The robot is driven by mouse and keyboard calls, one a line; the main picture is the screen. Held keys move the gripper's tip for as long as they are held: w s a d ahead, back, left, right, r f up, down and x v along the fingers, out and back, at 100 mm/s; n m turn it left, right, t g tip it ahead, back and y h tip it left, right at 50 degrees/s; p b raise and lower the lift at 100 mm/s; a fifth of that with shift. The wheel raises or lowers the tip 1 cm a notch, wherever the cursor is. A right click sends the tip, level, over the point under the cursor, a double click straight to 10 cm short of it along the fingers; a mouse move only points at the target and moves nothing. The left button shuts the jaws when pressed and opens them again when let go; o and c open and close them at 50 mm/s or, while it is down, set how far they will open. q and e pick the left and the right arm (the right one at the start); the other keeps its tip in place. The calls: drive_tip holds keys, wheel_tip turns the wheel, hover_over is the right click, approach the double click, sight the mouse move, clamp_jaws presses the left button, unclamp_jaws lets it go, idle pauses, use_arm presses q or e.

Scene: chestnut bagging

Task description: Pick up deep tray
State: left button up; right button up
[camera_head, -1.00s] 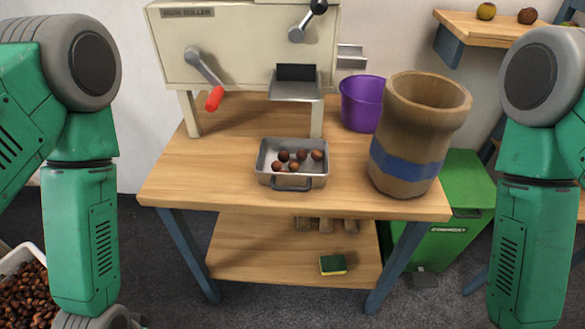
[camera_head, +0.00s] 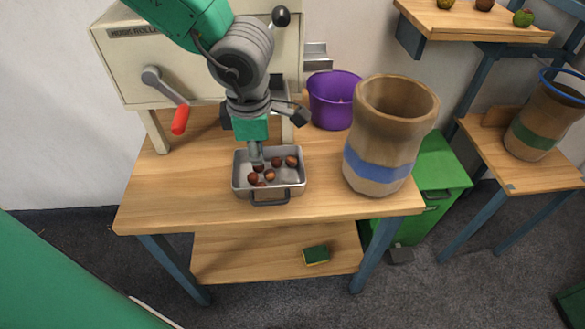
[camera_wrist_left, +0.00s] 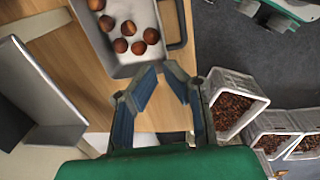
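The deep tray (camera_head: 240,190) is a grey metal pan on the wooden table, with several brown chestnuts inside and a dark handle at its front. It also shows at the top of the left wrist view (camera_wrist_left: 135,66), with a handle at its right side. My right gripper is out of view.
A husk roller machine (camera_head: 120,60) stands behind the tray. A purple bucket (camera_head: 333,100) and a tall brown pot (camera_head: 385,130) with a blue band stand to the right. White crates of chestnuts (camera_wrist_left: 262,95) show on the floor. The table's front left is clear.

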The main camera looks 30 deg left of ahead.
sight(266, 189)
use_arm(q)
drive_tip(key=f+b, duration=0.1)
drive_tip(key=f, duration=0.4)
drive_tip(key=w+f+b, duration=0.1)
drive_tip(key=f, duration=0.2)
drive_tip(key=shift+b, duration=0.35)
drive_tip(key=shift+a+f, duration=0.1)
drive_tip(key=shift+f, duration=0.15)
drive_tip(key=f, duration=0.1)
drive_tip(key=f+b, duration=0.1)
drive_tip(key=f, duration=0.1)
drive_tip(key=f+b, duration=0.1)
drive_tip(key=f, duration=0.1)
drive_tip(key=shift+w, duration=0.25)
drive_tip(key=shift+r, duration=0.1)
clamp_jaws()
